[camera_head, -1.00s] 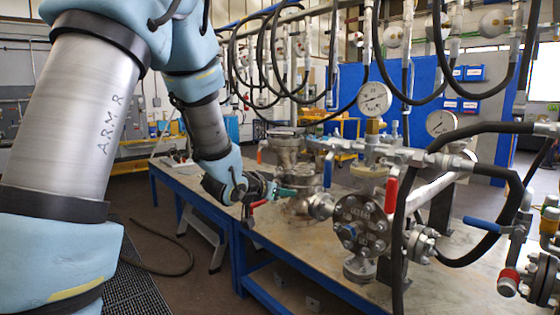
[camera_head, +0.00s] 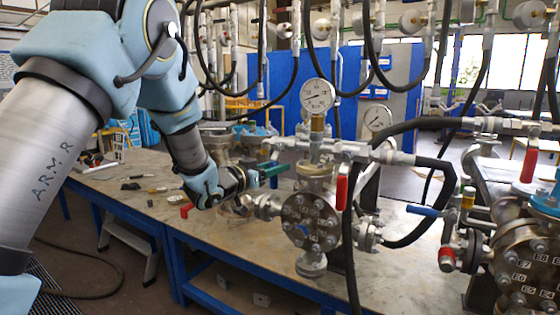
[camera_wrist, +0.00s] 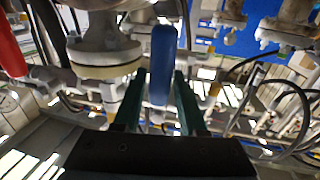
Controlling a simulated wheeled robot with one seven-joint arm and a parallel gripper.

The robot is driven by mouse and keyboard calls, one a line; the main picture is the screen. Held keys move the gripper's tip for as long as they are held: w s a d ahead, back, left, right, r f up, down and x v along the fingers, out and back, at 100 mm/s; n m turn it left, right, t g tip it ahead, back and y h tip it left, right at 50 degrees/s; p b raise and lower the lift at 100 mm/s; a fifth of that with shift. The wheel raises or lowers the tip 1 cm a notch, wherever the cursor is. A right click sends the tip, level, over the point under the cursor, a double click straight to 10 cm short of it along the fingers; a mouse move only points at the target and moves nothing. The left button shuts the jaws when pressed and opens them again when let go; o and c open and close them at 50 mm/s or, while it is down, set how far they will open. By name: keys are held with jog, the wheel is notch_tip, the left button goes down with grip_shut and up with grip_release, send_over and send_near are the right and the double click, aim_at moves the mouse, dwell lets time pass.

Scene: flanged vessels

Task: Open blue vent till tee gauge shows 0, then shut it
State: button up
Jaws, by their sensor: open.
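My gripper (camera_head: 262,176) is open beside the left side of the flanged vessel (camera_head: 312,222). In the wrist view its two green fingers (camera_wrist: 160,100) stand apart, with a blue handle (camera_wrist: 163,60) in line with the gap between them. I cannot tell whether they touch it. That handle is not clear in the head view. A round white gauge (camera_head: 318,95) stands upright on the brass-necked fitting above the vessel. Its dark needle shows, but the figures are too small to read. Another blue handle (camera_head: 422,210) sticks out to the right of the vessel.
A red handle (camera_head: 341,188) hangs at the vessel's right, and another red handle (camera_head: 187,210) is below my wrist. A second gauge (camera_head: 377,119) stands behind. Black hoses (camera_head: 352,240) hang close by. The bench top (camera_head: 140,205) has small loose items at left.

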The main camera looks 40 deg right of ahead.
jog(key=shift+d, duration=1.05)
grip_shut()
dwell(0.7)
